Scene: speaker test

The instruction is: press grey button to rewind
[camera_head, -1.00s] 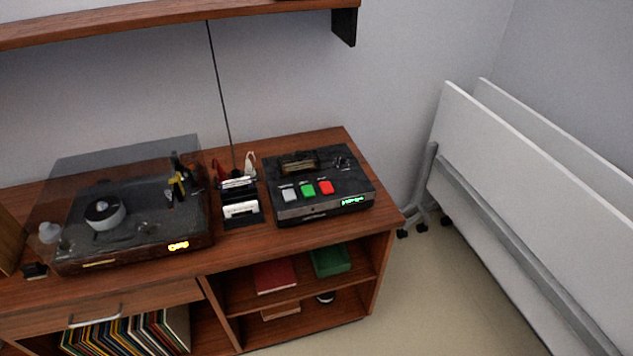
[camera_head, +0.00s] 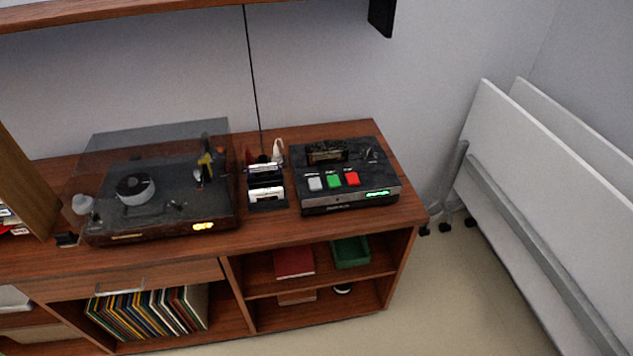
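The grey button (camera_head: 315,184) is the leftmost of three coloured buttons on top of a black tape deck (camera_head: 345,203). The green button (camera_head: 334,180) is in the middle and the red button (camera_head: 352,178) is on the right. A dark tape bay (camera_head: 326,151) is behind the buttons. A green lit display (camera_head: 377,194) shows on the deck's front face; its text is too small to read. The deck stands on the right end of a wooden cabinet (camera_head: 400,212). Neither of my grippers is in view.
A turntable (camera_head: 150,200) with a clear cover stands left of the deck. A cassette rack (camera_head: 266,190) stands between them. A wooden shelf (camera_head: 150,12) hangs above. White folded tables (camera_head: 540,190) on wheels stand at right. Bare floor (camera_head: 440,290) is beside the cabinet.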

